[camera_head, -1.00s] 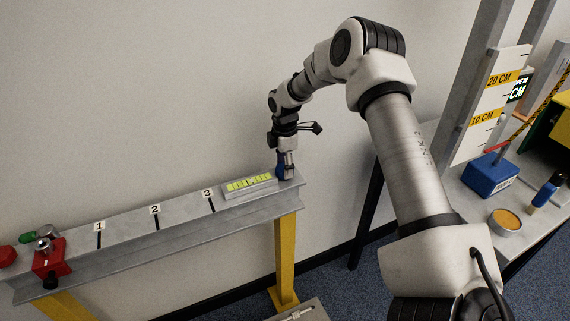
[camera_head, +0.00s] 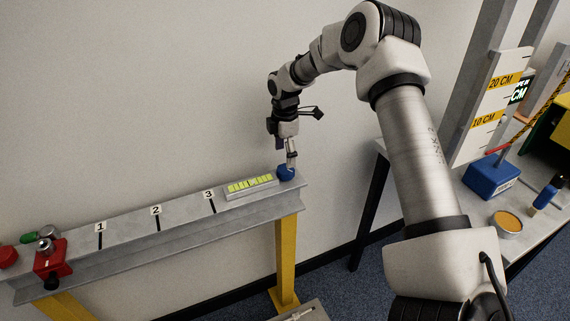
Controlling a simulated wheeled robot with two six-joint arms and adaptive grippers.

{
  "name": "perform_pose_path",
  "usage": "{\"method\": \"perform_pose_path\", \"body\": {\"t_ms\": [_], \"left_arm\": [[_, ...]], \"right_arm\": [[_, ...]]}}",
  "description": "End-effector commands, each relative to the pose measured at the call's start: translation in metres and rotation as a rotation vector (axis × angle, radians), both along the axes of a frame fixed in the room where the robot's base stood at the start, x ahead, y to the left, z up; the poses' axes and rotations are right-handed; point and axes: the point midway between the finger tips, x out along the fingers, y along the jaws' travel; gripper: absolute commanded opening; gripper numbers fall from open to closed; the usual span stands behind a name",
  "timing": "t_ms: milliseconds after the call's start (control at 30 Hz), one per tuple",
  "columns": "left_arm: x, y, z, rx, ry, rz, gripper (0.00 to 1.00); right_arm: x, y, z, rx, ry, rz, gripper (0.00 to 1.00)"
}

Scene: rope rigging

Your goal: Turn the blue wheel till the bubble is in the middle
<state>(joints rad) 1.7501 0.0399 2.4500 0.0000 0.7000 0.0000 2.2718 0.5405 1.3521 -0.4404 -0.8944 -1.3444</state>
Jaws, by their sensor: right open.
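The blue wheel (camera_head: 285,173) sits at the right end of the grey beam, just right of the level. The level (camera_head: 250,185) is a yellow-green vial in a grey housing on the beam; the bubble inside is too small to place surely. My right gripper (camera_head: 291,160) points down from above, with its fingertips at or just above the wheel. It is open, and I see no clear grip on the wheel; whether it touches the wheel is hard to tell. My left gripper is out of view.
The beam (camera_head: 178,222) carries marks 1, 2 and 3 and stands on yellow legs (camera_head: 286,260). A red clamp (camera_head: 51,262) is at its left end. On the right, a bench holds a blue block (camera_head: 492,176) and an orange-topped tin (camera_head: 507,222). The wall is close behind.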

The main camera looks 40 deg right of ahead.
Motion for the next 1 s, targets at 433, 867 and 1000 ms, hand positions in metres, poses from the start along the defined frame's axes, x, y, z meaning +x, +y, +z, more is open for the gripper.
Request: {"method": "perform_pose_path", "body": {"t_ms": [433, 867, 1000], "left_arm": [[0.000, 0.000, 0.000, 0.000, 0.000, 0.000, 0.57], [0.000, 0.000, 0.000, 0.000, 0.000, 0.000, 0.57], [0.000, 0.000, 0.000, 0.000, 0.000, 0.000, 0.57]], "right_arm": [[0.001, 0.001, 0.071, 0.000, 0.000, 0.001, 0.80], [0.001, 0.001, 0.070, 0.000, 0.000, 0.001, 0.80], [0.001, 0.001, 0.070, 0.000, 0.000, 0.001, 0.80]]}}
